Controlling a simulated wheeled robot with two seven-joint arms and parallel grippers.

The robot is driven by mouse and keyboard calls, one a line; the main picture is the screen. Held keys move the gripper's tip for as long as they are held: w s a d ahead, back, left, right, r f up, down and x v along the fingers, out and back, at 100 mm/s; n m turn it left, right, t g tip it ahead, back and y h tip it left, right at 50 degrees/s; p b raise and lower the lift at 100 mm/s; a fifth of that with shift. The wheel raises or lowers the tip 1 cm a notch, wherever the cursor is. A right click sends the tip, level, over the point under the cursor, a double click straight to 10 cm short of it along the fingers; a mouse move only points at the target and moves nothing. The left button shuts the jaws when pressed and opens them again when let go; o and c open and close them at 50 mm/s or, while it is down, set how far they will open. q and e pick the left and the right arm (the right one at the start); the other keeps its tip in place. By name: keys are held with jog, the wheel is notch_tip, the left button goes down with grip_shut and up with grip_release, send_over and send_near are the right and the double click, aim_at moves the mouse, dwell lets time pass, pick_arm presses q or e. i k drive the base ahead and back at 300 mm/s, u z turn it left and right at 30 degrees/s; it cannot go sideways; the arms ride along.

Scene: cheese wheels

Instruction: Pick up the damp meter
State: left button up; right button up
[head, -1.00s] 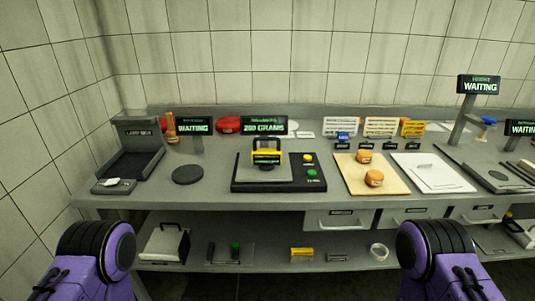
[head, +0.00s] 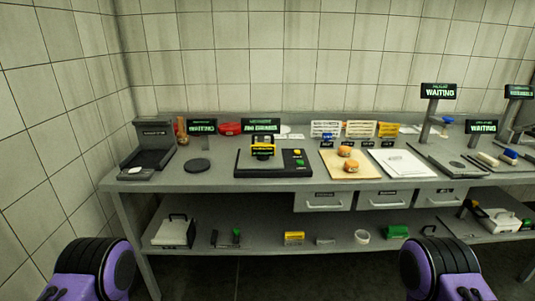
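No label clearly marks the damp meter, so I cannot tell for sure which thing it is. A yellow and black device (head: 263,147) sits upright on the black weighing scale (head: 292,170) on the bench, under a green-lettered display. A smaller yellow item (head: 294,238) lies on the lower shelf. Both of my purple arms show at the bottom corners, but neither gripper is in view. Nothing of mine touches the bench.
The grey bench (head: 225,182) carries a black tray (head: 148,160), a dark round pad (head: 197,166), a wooden board (head: 348,169) with orange-brown cheese wheels and a white sheet (head: 402,162). Drawers (head: 325,201) hang below. The floor before the bench is clear.

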aim_at(262, 152)
jog(key=z, duration=0.5)
jog(key=i, duration=0.7)
jog(key=z, duration=0.4)
